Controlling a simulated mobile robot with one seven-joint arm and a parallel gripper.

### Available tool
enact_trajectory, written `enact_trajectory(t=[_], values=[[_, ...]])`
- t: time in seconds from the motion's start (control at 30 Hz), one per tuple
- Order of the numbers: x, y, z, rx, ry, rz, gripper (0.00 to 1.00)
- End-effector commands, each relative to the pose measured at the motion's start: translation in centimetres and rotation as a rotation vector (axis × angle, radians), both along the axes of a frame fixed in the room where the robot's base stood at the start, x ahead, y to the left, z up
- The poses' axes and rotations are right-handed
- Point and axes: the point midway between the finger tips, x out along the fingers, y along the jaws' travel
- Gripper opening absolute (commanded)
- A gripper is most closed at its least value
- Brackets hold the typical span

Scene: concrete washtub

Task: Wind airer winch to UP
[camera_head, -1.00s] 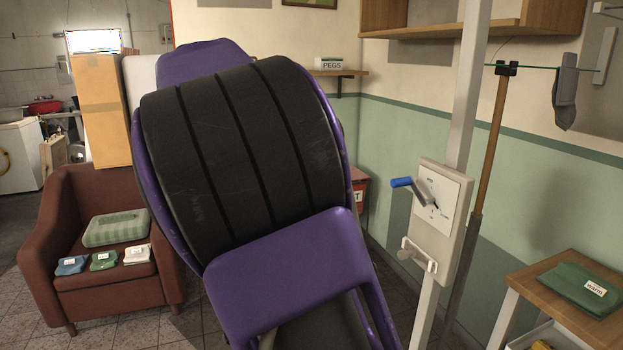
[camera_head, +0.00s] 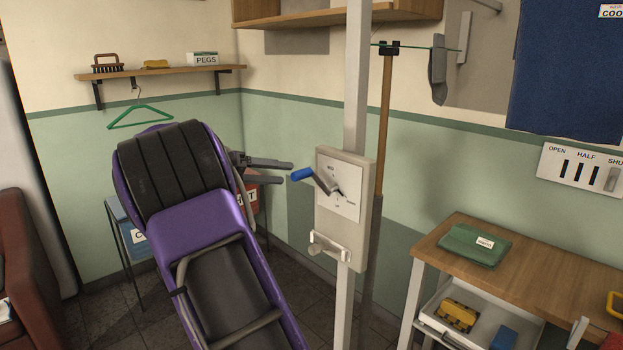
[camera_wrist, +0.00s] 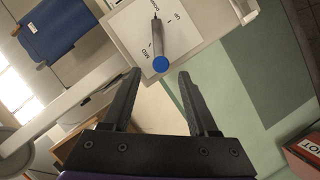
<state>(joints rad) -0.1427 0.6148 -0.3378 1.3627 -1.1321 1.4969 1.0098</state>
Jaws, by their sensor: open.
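The airer winch is a pale box (camera_head: 345,225) on an upright post, with a white dial plate and a crank whose grip is a blue knob (camera_head: 302,174). My gripper (camera_head: 287,173) is open and empty, its fingers pointing at the knob from the left. In the wrist view the blue knob (camera_wrist: 160,64) lies just beyond the gap between the fingertips of my gripper (camera_wrist: 160,76); I cannot tell whether they touch. The grey crank arm runs from the knob to the dial plate (camera_wrist: 128,27), where UP and MID are legible. The pointer's exact setting is unclear.
A small hook bracket (camera_head: 328,247) sticks out low on the winch box. A wooden table (camera_head: 560,265) with a green folded cloth (camera_head: 475,246) stands to the right. A brown pole (camera_head: 384,130) stands behind the post. A red bin (camera_head: 252,205) is behind my arm.

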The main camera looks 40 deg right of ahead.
Motion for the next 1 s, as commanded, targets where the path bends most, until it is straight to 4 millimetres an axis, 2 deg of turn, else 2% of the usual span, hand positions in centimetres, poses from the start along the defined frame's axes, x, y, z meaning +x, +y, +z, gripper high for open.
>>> enact_trajectory(t=[0.03, 0.2, 0.4, 0.6, 0.87, 1.0], values=[[-0.4, -1.2, -0.4, 0.000, 0.001, -0.005, 0.59], [-1.2, -4.6, -1.2, 0.001, 0.002, -0.003, 0.59], [-1.8, -7.5, -1.9, 0.000, 0.001, -0.001, 0.59], [-2.0, -8.7, -2.2, 0.001, 0.002, 0.001, 0.59], [-2.0, -8.7, -2.2, 0.001, 0.002, 0.002, 0.59], [-2.0, -8.7, -2.2, 0.001, 0.002, 0.001, 0.36]])
